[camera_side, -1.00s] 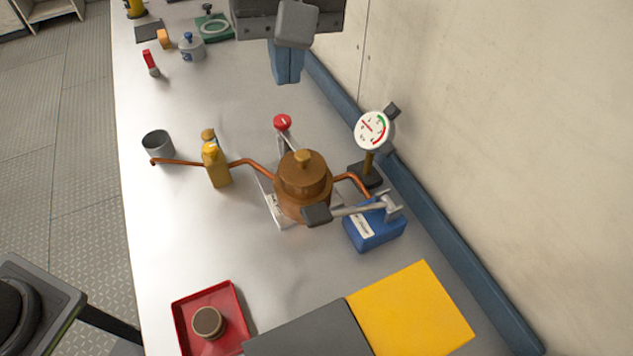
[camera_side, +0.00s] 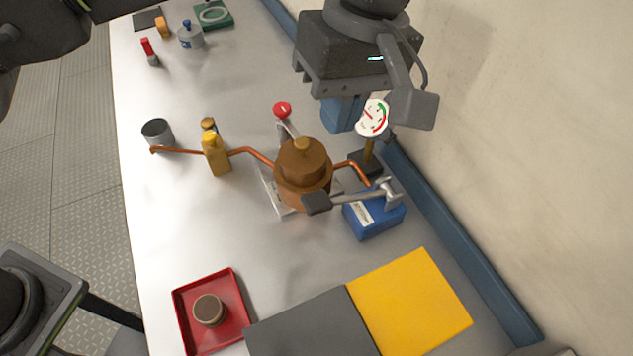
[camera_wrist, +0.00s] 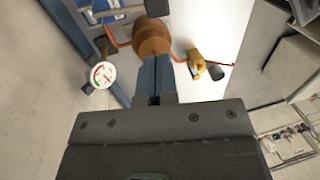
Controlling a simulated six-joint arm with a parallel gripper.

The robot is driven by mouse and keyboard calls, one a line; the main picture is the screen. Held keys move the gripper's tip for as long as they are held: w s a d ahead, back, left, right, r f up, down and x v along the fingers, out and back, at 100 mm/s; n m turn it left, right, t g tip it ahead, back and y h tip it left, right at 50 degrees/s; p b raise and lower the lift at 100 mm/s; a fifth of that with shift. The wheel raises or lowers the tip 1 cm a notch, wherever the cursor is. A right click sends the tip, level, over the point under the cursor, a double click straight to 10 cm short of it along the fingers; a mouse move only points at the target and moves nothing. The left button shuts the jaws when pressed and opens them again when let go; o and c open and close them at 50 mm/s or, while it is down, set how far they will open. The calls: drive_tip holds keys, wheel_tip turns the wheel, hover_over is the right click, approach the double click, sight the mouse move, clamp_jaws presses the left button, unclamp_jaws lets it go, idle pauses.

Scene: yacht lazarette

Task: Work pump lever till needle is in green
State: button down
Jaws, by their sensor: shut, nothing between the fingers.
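The blue pump (camera_side: 376,218) sits right of the copper vessel. Its grey lever (camera_side: 350,201) reaches left across the vessel's front and ends in a dark grip (camera_side: 316,203). The round white gauge (camera_side: 373,117) stands on a post behind the pump, and shows in the wrist view (camera_wrist: 103,75). Its green arc is on the right side; the needle appears to lie outside it, on the left part of the dial. My gripper (camera_side: 342,128), with blue fingers, is shut and empty, above and behind the vessel, beside the gauge. The fingers also show in the wrist view (camera_wrist: 157,98).
The copper vessel (camera_side: 303,180) has pipes to both sides. A yellow-brown valve (camera_side: 216,155) and grey cup (camera_side: 157,132) stand left. A red tray (camera_side: 232,325) and grey and yellow mats (camera_side: 410,300) lie in front.

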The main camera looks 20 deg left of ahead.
sight(307, 202)
drive_tip(key=f, duration=0.4)
drive_tip(key=s+a+f, duration=0.1)
drive_tip(key=f, duration=0.7)
drive_tip(key=shift+s+a+f, duration=0.4)
drive_tip(key=shift+s+a+f+t+h, duration=0.25)
drive_tip(key=shift+f+t+h, duration=0.1)
drive_tip(key=shift+f, duration=0.2)
drive_tip(key=shift+s+a+f+t+h, duration=0.25)
drive_tip(key=shift+f+t+h, duration=0.1)
drive_tip(key=shift+f, duration=0.2)
drive_tip(key=shift+s+a+f, duration=0.15)
drive_tip(key=shift+f, duration=0.55)
drive_tip(key=shift+s+a+f, duration=0.2)
drive_tip(key=shift+f, duration=0.55)
drive_tip(key=shift+s+a+f, duration=0.15)
drive_tip(key=shift+f, duration=0.55)
wheel_tip(307, 202, up, 15)
drive_tip(key=s+a, duration=0.1)
drive_tip(key=shift+s+a+f, duration=0.2)
drive_tip(key=shift+s+a, duration=0.1)
drive_tip(key=shift+a, duration=0.05)
